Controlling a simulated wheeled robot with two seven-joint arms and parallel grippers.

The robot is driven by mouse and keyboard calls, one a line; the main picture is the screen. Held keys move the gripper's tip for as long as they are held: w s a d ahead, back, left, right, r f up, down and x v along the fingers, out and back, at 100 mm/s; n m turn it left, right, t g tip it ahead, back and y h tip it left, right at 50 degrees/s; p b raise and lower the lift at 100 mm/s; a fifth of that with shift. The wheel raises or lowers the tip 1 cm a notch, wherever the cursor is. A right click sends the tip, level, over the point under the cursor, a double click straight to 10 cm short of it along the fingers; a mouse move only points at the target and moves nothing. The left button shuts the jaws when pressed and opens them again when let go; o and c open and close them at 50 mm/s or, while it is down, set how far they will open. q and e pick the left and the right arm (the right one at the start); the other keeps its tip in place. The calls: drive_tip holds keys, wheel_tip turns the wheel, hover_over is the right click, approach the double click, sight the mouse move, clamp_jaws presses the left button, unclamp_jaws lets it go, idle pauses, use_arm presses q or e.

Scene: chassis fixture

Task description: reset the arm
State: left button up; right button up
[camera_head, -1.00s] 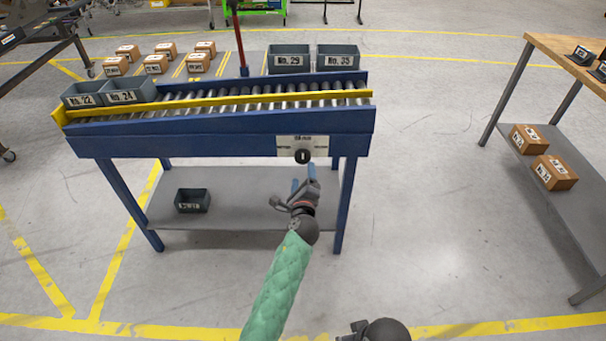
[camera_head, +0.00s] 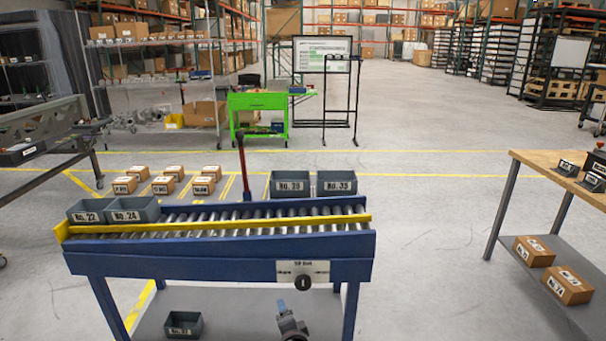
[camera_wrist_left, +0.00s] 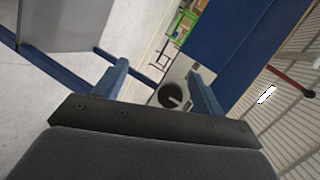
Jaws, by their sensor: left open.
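My left gripper (camera_head: 282,306) shows at the bottom of the head view, below and a little left of the black knob (camera_head: 304,283) on the conveyor's front. In the left wrist view the left gripper's two blue fingers (camera_wrist_left: 158,85) stand apart with nothing held between them. The dark round knob (camera_wrist_left: 172,95) shows beyond and between these fingers, on its pale panel. The fingers appear clear of it. The rest of my left arm is below the head view. My right gripper is not in view.
The blue roller conveyor (camera_head: 210,254) stands right in front, with grey bins (camera_head: 135,209) on its left end and more bins (camera_head: 290,184) behind. Another bin (camera_head: 183,324) sits on its lower shelf. A wooden table (camera_head: 550,160) stands at right. Floor between is clear.

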use_arm(q)
drive_tip(key=s+a+f+n+g+h, duration=0.1)
drive_tip(key=s+a+f+n+g, duration=0.1)
drive_tip(key=s, duration=1.2)
drive_tip(key=s+a+f+n+g+h+p, duration=0.1)
drive_tip(key=s+a+n+g, duration=0.3)
drive_tip(key=s, duration=1)
drive_tip(key=s+a+f+n+g+h, duration=0.3)
drive_tip(key=s+n+g, duration=0.1)
drive_tip(key=s, duration=1)
drive_tip(key=shift+s+f+g, duration=0.15)
drive_tip(key=shift+s+g, duration=0.2)
drive_tip(key=shift+g, duration=0.45)
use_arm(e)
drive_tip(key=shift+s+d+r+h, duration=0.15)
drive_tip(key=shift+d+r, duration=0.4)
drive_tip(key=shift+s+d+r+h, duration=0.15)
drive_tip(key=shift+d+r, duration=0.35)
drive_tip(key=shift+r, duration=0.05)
use_arm(q)
drive_tip(key=shift+p, duration=0.3)
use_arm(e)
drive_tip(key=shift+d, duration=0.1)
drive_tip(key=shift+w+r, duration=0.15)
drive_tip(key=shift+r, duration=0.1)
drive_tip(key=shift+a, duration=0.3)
